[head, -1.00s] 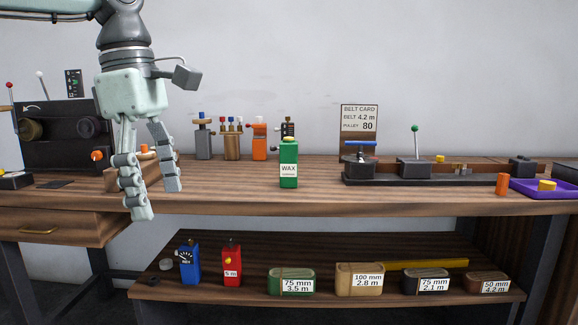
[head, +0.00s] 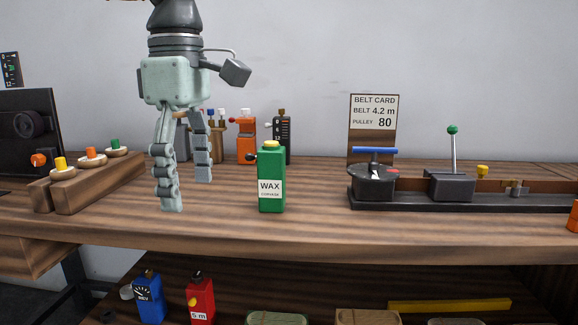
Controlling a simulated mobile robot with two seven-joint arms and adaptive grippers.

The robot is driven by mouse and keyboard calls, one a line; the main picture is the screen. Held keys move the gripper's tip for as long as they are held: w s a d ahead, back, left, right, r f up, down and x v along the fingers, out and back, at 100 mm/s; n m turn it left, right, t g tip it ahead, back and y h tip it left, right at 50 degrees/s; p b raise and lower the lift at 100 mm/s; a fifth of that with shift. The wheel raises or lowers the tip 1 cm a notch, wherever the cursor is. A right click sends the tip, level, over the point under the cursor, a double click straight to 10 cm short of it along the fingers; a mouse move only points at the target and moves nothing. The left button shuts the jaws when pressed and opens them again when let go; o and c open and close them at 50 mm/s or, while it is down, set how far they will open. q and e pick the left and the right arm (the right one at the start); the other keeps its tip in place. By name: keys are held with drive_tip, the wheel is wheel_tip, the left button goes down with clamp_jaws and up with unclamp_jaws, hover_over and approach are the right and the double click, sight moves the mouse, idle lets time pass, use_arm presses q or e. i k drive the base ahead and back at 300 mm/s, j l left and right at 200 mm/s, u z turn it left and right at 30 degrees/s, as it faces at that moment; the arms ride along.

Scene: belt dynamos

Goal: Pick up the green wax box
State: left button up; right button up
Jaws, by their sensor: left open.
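The green wax box (head: 271,178) stands upright near the front of the wooden bench top. It has a yellow cap and a white label reading WAX. My left gripper (head: 188,196) hangs fingers down to the left of the box, open and empty. A gap of bare bench lies between its fingers and the box. My right gripper is not in view.
To the right is a black base with a green-knobbed lever (head: 453,155). A wooden block with coloured knobs (head: 92,180) lies left. Bench (head: 310,222) front is clear.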

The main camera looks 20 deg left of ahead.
sight(271, 157)
drive_tip(key=i, duration=1)
